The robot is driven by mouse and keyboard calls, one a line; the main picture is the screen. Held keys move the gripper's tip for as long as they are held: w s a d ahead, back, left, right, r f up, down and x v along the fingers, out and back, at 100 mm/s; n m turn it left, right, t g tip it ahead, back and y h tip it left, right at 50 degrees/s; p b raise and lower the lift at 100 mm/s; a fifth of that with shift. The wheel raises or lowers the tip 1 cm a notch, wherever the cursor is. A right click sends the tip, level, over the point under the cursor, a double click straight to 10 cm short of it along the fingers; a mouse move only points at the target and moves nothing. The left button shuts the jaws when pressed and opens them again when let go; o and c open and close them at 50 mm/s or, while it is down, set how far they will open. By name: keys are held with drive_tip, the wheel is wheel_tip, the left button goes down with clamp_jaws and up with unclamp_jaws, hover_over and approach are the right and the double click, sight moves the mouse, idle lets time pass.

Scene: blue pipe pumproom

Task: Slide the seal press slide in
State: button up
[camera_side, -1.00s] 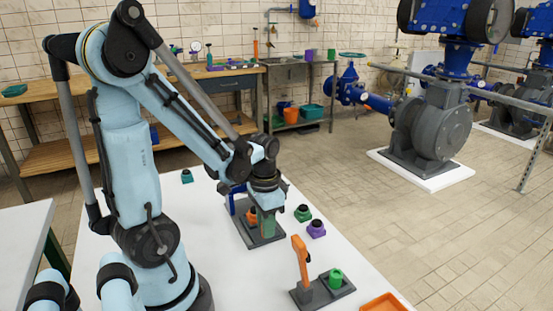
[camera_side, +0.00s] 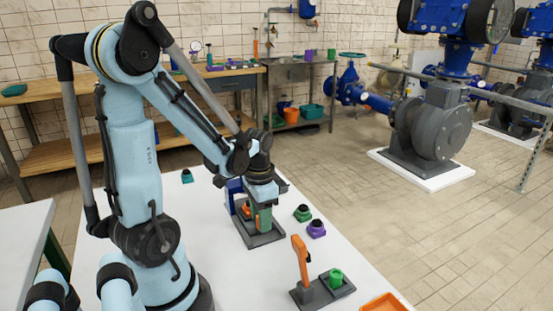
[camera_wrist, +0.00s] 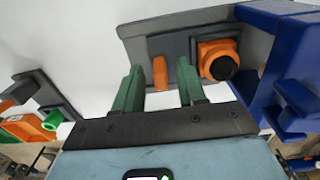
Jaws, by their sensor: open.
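The seal press (camera_side: 264,239) has a grey base and a blue frame (camera_side: 234,190); in the wrist view the blue frame (camera_wrist: 282,60) is at the right. The slide (camera_wrist: 160,40) is a grey plate on the base, with an orange tab (camera_wrist: 160,73) standing up. An orange block with a round black top (camera_wrist: 217,58) sits between the tab and the frame. My gripper (camera_wrist: 158,85) is open, its two green fingers apart, with the tab in the gap between them. In the side view my gripper (camera_side: 257,216) is low over the press base and partly hides the slide.
A green piece (camera_side: 302,213) and a purple piece (camera_side: 316,229) with black tops stand right of the press. A grey fixture with an orange lever (camera_side: 301,262) and a green cup (camera_side: 336,277) is nearer the camera. An orange tray (camera_side: 383,303) is at the front edge.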

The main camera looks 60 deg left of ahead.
drive_tip(key=shift+r, duration=0.15)
wheel_tip(320, 180, up, 12)
idle(0.7)
drive_tip(key=shift+o, duration=0.7)
drive_tip(key=m, duration=0.1)
drive_tip(key=d+m, duration=0.1)
drive_tip(key=m+y, duration=0.1)
drive_tip(key=m, duration=0.1)
drive_tip(key=shift+d+f, duration=0.25)
drive_tip(key=shift+f, duration=0.15)
drive_tip(key=shift+a+f+m+y, duration=0.25)
drive_tip(key=shift+f+m+y, duration=0.3)
drive_tip(key=shift+f+m, duration=1.65)
drive_tip(key=shift+a+f+m+y, duration=0.25)
drive_tip(key=shift+f+m+y, duration=0.35)
drive_tip(key=shift+f+m, duration=1.5)
drive_tip(key=shift+a+f+m+y, duration=0.25)
drive_tip(key=shift+f+m+y, duration=0.3)
drive_tip(key=shift+f+m, duration=1.65)
drive_tip(key=shift+r+m, duration=0.5)
drive_tip(key=shift+r, duration=0.05)
